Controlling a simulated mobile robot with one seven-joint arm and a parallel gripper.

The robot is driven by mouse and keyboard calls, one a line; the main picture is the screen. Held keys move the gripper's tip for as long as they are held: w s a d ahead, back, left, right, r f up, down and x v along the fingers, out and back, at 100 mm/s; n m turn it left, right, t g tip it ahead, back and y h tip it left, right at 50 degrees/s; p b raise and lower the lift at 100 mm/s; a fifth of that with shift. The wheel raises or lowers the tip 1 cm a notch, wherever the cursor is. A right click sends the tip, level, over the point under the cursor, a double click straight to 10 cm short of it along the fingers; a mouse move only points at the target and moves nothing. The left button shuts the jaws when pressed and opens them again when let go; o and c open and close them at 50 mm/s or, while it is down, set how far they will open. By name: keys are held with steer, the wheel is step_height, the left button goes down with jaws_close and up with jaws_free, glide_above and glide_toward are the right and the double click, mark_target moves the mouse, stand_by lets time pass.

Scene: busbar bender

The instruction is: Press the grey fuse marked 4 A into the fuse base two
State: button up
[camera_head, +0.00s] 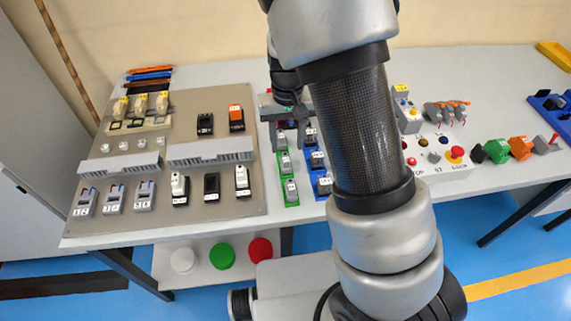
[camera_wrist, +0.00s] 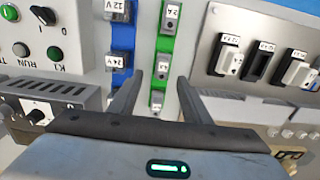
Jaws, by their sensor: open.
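Grey fuses stand in a green strip (camera_head: 281,157), which also shows in the wrist view (camera_wrist: 178,42). The fuse marked 2 A (camera_wrist: 170,14) is at the top there. Below it sits a grey fuse whose label looks like 4 A (camera_wrist: 163,64), then another grey fuse (camera_wrist: 157,98). My gripper (camera_wrist: 160,80) is open and empty, its fingers on either side of the strip's lower fuses. In the head view my gripper (camera_head: 291,115) is over the strip's rear. A black socket (camera_head: 211,187) stands between two white-topped ones on the panel; I cannot read which is base two.
A blue strip (camera_head: 318,163) of blocks stands right beside the green one. The beige panel (camera_head: 215,210) carries grey ducts (camera_head: 210,153) and several devices. A control box (camera_head: 440,155) with buttons is right of my arm. The front table strip is mostly clear.

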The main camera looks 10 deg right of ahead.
mark_target(286, 157)
steer(key=f, duration=0.6)
steer(key=shift+s+a+f+b, duration=0.15)
steer(key=shift+a+f+b, duration=0.05)
steer(key=shift+f+b, duration=0.15)
jaws_close()
steer(key=shift+r+p, duration=0.7)
steer(key=shift+r, duration=4.35)
